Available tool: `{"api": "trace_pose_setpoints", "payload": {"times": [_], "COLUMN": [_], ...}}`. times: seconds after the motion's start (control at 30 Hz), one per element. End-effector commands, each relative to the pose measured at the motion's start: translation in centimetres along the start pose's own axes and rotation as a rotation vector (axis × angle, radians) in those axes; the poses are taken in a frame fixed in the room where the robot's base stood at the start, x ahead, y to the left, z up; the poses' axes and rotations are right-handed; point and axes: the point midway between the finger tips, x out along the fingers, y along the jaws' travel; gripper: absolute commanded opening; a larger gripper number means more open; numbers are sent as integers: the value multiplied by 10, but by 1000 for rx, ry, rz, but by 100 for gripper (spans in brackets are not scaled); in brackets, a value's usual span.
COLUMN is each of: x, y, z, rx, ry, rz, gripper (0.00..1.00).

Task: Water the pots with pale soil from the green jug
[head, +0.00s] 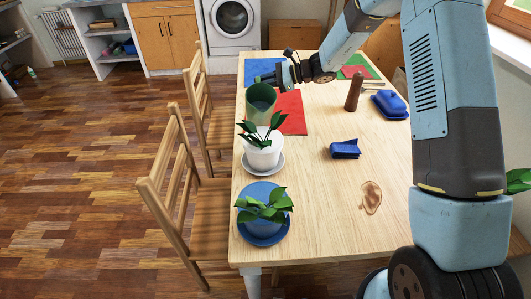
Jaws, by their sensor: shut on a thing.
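The green jug (261,97) is near the left edge of the table, directly behind the white pot in the head view. My gripper (275,80) is shut on its far side. The jug's lower part is hidden by the plant, so I cannot tell whether it is raised or tilted. The white pot (263,157) holds a leafy plant and stands on a pale saucer (281,169). A blue pot (262,227) with a leafy plant stands nearer, on a blue saucer (272,238). Leaves hide the soil in both pots, so its shade cannot be told.
A red mat (291,112) and a blue mat (258,67) lie behind. A brown mill (354,91), a blue butter dish (389,104) and a blue cloth (345,149) are to the right. A brown stain (371,198) marks the table (315,205). Chairs (181,190) line the left.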

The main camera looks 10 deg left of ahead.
Motion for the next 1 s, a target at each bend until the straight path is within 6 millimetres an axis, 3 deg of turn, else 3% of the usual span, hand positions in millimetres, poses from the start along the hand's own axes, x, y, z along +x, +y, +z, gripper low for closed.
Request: {"api": "trace_pose_setpoints", "payload": {"times": [0.6, 1.0], "x": [23, 32], "y": [3, 2], "z": [-64, -88], "rx": [190, 330], "ry": [26, 45], "rz": [109, 178], "gripper": [0, 0]}}
